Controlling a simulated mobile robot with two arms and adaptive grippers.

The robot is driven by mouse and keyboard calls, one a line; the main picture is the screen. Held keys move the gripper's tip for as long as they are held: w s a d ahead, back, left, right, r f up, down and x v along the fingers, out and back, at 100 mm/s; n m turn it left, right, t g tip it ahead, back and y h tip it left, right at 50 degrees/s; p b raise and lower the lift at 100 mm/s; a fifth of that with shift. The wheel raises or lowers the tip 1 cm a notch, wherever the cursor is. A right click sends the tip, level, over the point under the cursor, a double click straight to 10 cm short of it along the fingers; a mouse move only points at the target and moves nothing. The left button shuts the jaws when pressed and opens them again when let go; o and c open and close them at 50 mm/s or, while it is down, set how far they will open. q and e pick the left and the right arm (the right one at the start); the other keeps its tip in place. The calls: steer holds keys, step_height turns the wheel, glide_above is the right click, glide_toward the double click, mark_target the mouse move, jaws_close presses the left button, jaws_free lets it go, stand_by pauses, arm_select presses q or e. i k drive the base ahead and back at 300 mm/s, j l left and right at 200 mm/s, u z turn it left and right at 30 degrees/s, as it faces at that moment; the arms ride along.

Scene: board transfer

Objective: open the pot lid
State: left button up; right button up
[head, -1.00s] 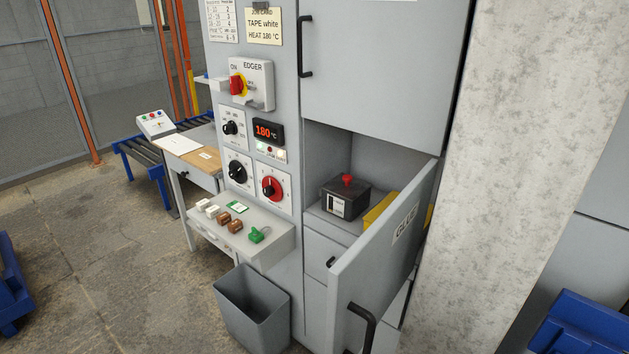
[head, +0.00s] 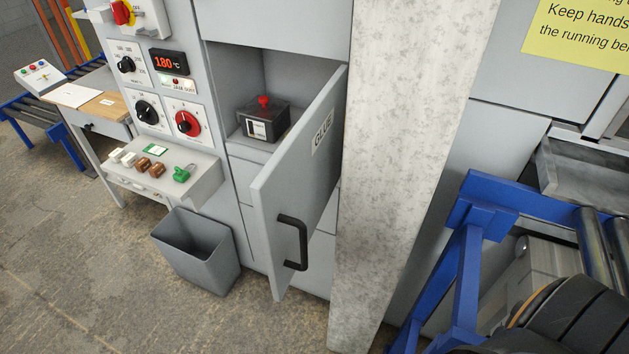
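The glue pot (head: 264,125) is a dark box with a white label on its front. It stands in an open compartment of the grey machine cabinet. Its lid is on, with a red knob (head: 263,102) on top. The compartment door (head: 285,200), marked GLUE, stands open towards me with a black handle (head: 293,243). The door hides the right part of the compartment. Neither of my grippers shows. A dark rounded part at the bottom right looks like part of my arm.
A concrete pillar (head: 405,160) stands right of the door. A blue roller conveyor frame (head: 470,240) is at the right. A grey bin (head: 198,255) stands on the floor below a shelf (head: 205,180) with small blocks and a green item. Floor in front is clear.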

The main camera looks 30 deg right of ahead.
mark_target(262, 107)
steer(key=i+j+z, duration=0.2)
steer(key=i+j, duration=0.2)
steer(key=i+j+z, duration=0.15)
steer(key=i+j, duration=0.25)
steer(key=j, duration=0.25)
